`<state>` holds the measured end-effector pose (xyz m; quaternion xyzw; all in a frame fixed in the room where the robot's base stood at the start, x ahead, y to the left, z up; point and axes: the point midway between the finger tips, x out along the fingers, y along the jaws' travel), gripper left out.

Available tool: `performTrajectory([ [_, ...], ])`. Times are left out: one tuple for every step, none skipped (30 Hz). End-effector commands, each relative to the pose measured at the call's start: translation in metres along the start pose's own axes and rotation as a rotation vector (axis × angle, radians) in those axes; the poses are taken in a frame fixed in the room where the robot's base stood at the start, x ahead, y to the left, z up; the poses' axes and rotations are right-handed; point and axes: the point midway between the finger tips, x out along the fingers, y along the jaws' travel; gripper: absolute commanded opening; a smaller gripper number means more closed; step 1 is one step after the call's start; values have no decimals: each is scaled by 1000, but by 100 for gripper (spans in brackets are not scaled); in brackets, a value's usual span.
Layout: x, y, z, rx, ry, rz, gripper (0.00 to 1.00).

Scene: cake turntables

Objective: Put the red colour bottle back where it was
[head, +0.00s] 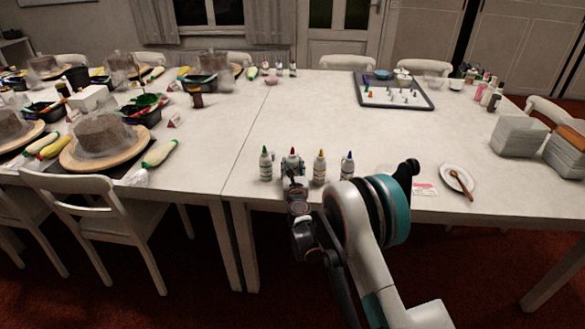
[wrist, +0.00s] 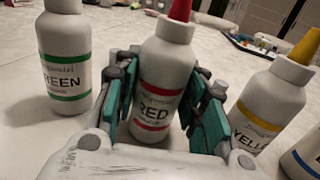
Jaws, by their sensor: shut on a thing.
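The red colour bottle (wrist: 160,82) is white with a red cap and a label reading RED. It stands upright, or nearly so, between the teal finger pads of my gripper (wrist: 163,108), which is shut on it. In the head view the red bottle (head: 292,157) is in the row near the table's front edge, its lower part hidden by my gripper (head: 293,178). The green bottle (wrist: 65,55) is to its left and the yellow bottle (wrist: 272,98) to its right. I cannot tell whether the red bottle's base touches the table.
The blue bottle (head: 347,166) stands right of the yellow one. A white plate with a brown spoon (head: 457,178) lies farther right. The white table (head: 320,115) behind the bottles is clear up to a grey tray (head: 426,104). A turntable with a cake (head: 70,158) is at left.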

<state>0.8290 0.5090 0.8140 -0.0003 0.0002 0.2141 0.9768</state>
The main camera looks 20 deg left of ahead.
Motion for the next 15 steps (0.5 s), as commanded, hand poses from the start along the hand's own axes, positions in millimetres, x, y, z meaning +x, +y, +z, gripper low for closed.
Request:
performTrajectory([
  [0, 0, -2, 0, 0, 0, 29],
  [0, 0, -2, 0, 0, 0, 43],
  [0, 0, -1, 0, 0, 0, 52],
  [0, 0, -1, 0, 0, 0, 58],
  [0, 0, -1, 0, 0, 0, 58],
  [0, 0, -1, 0, 0, 0, 58],
  [0, 0, -1, 0, 0, 0, 58],
  [0, 0, -1, 0, 0, 0, 58],
  [0, 0, -1, 0, 0, 0, 58],
  [0, 0, -1, 0, 0, 0, 58],
  [0, 0, -1, 0, 0, 0, 58],
  [0, 0, -1, 0, 0, 0, 58],
  [0, 0, -1, 0, 0, 0, 58],
  [0, 0, -1, 0, 0, 0, 58],
  [0, 0, 0, 0, 0, 0, 58],
])
